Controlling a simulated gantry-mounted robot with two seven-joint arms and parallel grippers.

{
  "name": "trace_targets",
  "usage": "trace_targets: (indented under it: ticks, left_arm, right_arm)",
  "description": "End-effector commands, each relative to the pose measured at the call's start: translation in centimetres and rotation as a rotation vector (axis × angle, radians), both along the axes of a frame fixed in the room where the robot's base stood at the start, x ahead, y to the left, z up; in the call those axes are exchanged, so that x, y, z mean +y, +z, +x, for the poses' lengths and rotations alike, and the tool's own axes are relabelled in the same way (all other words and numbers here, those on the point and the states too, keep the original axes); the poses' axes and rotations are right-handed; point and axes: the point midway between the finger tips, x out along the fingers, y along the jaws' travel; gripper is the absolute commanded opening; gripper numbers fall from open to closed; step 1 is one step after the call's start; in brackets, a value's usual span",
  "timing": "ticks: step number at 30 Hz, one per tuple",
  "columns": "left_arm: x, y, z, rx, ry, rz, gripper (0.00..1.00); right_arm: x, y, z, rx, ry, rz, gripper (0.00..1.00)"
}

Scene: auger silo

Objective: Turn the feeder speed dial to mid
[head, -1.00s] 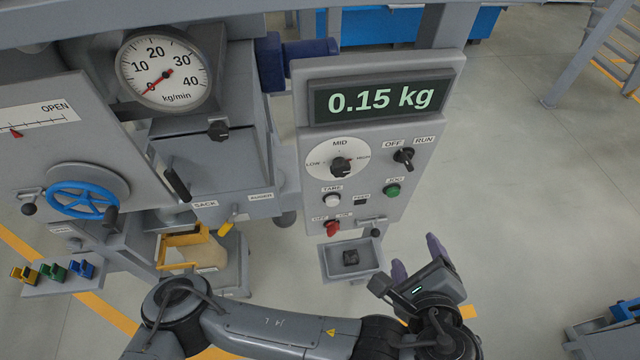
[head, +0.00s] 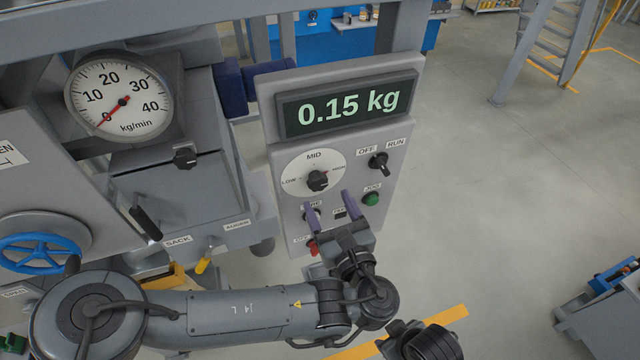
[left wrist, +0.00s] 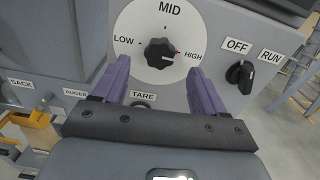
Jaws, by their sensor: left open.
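The feeder speed dial is a black knob (head: 317,181) on a round white plate marked LOW, MID and HIGH, on the grey control panel (head: 388,222). The left wrist view also shows the knob (left wrist: 159,53), with a small red mark on its HIGH side. Exactly where its pointer stands is hard to tell. My left gripper (head: 331,202) is open and empty below the dial, its purple fingers pointing up towards the panel. In the left wrist view the fingers (left wrist: 159,72) stand apart on either side below the knob, with no visible contact. My right gripper is not in view.
The OFF/RUN switch (head: 379,163) is right of the dial. The green JOG button (head: 370,199) is close beside the right finger. The TARE button and red switch (head: 313,247) lie near my gripper. The display (head: 347,105) above reads 0.15 kg.

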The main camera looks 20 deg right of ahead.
Motion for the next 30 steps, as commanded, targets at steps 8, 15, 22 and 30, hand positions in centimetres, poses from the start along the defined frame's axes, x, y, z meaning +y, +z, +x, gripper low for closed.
trace_targets:
  ticks: [8, 15, 22, 30]
  left_arm:
    - [-0.2, 0.1, 4.0, 0.001, 0.001, -0.002, 0.72]
    - [-0.2, 0.0, 5.4, 0.001, -0.001, -0.001, 0.72]
    - [-0.2, 0.0, 5.5, 0.001, -0.001, -0.001, 0.72]
    - [-0.2, 0.0, 5.5, 0.001, -0.001, -0.001, 0.41]
  right_arm:
    - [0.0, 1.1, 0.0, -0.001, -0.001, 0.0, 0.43]
    - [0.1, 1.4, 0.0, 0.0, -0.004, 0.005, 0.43]
    - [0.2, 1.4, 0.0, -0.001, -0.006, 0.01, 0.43]
    - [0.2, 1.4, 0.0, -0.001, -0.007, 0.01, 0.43]
